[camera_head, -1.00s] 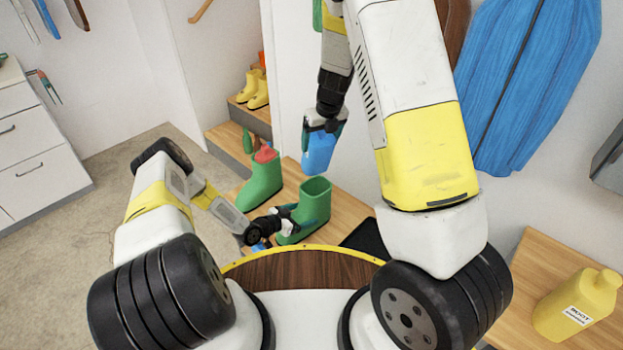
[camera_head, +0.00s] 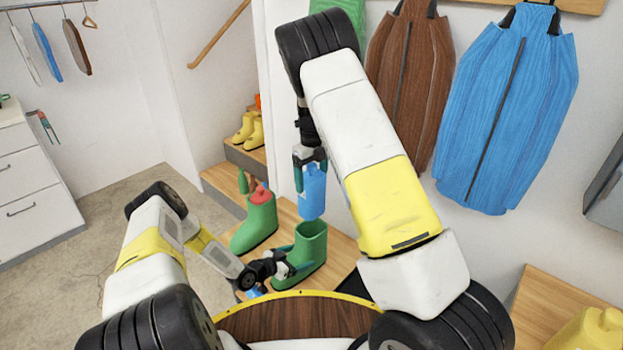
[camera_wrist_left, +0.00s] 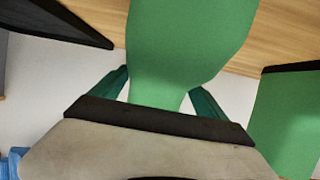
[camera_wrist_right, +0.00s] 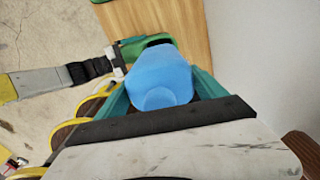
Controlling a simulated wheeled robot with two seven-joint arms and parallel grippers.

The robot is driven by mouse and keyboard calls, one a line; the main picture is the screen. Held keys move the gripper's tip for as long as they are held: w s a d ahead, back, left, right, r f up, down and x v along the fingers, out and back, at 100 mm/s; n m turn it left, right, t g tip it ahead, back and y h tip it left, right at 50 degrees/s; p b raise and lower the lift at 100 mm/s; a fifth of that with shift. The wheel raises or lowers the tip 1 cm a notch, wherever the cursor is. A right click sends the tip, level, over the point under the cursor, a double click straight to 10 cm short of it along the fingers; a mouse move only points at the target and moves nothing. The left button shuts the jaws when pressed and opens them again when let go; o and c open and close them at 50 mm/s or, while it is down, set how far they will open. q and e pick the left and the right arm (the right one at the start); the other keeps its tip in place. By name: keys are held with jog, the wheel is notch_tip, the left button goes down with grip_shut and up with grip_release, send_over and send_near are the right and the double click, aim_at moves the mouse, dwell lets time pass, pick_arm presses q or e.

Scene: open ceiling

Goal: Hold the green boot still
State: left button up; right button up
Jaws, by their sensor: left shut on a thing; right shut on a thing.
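The green boot (camera_head: 308,248) stands upright and open-topped on a wooden bench in the head view. My left gripper (camera_head: 287,268) is shut on it from its left side; in the left wrist view the green boot (camera_wrist_left: 185,45) fills the space between the fingers. My right gripper (camera_head: 311,160) is shut on a blue bottle-like object (camera_head: 312,192) and holds it above the boot. The blue object (camera_wrist_right: 160,78) sits between the fingers in the right wrist view and hides part of the boot opening.
A second green boot (camera_head: 258,222) with something red in its top stands to the left on the wooden bench (camera_head: 342,250). Yellow boots (camera_head: 248,130) sit on a step behind. Blue and brown garments hang on the wall.

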jog(key=shift+f, duration=2.75)
notch_tip(320, 180, down, 13)
jog(key=shift+r, duration=0.15)
dwell(3.9)
jog(key=o, duration=1.9)
